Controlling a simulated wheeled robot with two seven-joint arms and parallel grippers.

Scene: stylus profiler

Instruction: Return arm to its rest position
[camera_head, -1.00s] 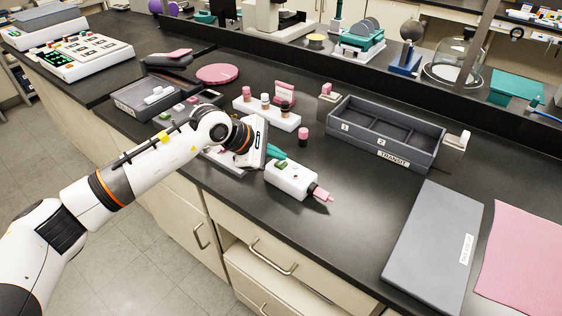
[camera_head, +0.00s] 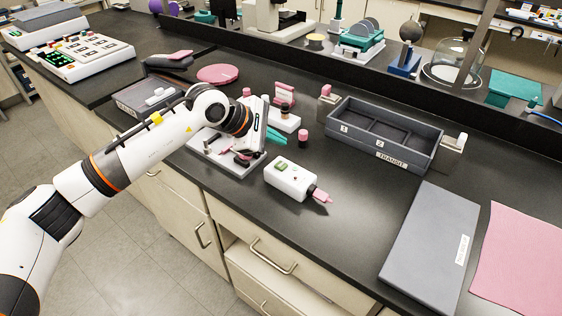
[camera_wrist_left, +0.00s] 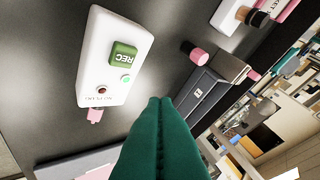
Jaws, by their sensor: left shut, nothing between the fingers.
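My left arm comes in from the left in the head view. Its teal gripper (camera_head: 277,136) is shut, with nothing visible between the fingers, and is raised above the bench. In the left wrist view the teal fingers (camera_wrist_left: 160,104) lie together. A white instrument base with dark and pink parts (camera_head: 222,160) stands below and partly behind my wrist; the wrist hides part of it. A white box with a green REC button (camera_head: 290,181) lies to the right, apart from the gripper; it also shows in the left wrist view (camera_wrist_left: 112,85). My right gripper is not in view.
A grey TRANSIT tray (camera_head: 392,159) stands to the right. A small pink-capped vial (camera_head: 303,138) is near the gripper. A grey flat slab (camera_head: 432,245) and pink mat (camera_head: 525,262) lie at right front. The bench between box and slab is clear.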

